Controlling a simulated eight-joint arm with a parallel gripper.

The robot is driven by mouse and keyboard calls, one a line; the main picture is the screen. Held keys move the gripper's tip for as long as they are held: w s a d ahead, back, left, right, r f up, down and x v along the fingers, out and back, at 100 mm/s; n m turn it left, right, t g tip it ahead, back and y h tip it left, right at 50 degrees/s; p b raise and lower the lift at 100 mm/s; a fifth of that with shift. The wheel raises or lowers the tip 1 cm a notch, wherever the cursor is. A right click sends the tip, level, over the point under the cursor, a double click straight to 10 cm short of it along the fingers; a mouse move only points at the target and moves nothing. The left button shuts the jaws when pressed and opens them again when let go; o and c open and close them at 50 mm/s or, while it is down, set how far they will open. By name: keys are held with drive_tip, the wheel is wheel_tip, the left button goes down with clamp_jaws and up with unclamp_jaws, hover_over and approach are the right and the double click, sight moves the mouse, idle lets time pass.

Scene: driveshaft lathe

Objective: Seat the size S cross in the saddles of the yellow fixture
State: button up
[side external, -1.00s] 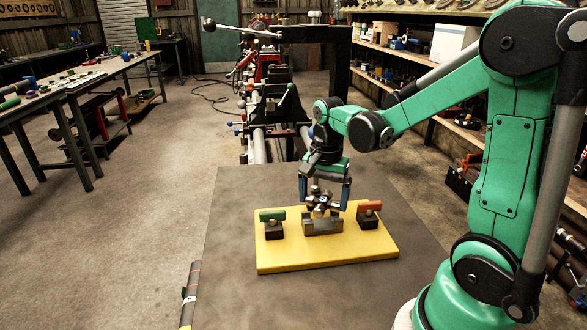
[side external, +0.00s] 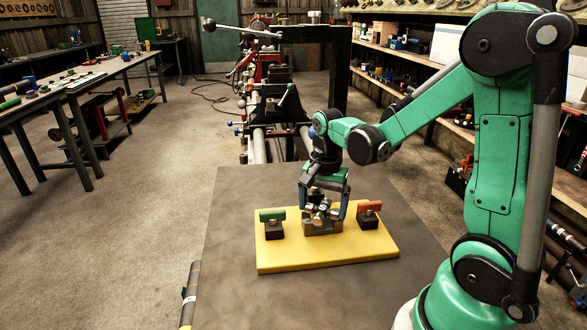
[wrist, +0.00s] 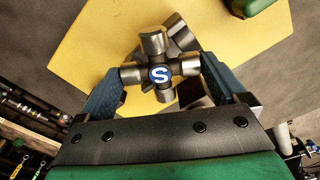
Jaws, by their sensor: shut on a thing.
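The size S cross (side external: 320,210) is a metal cross with a blue "S" disc at its centre, plain in the wrist view (wrist: 160,75). My gripper (side external: 325,208) is shut on it, with a blue finger at each side of two opposite arms. The yellow fixture (side external: 290,257) lies on the grey table, with a metal saddle block (side external: 322,228) at its middle. The cross is low over this block. Whether its arms touch the saddles, I cannot tell. In the wrist view the block (wrist: 183,40) is partly hidden beneath the cross.
A green-topped clamp (side external: 272,217) stands left of the block and a red-topped one (side external: 369,209) right of it, both on dark bases. A striped shaft (side external: 189,295) is at the table's left edge. The table (side external: 235,210) around the fixture is bare.

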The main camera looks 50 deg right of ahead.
sight(322, 207)
drive_tip(key=shift+r, duration=0.7)
drive_tip(key=shift+f, duration=0.65)
idle(1.0)
drive_tip(key=o, duration=1.1)
drive_tip(key=shift+o, duration=0.2)
drive_tip(key=shift+r, duration=2.75)
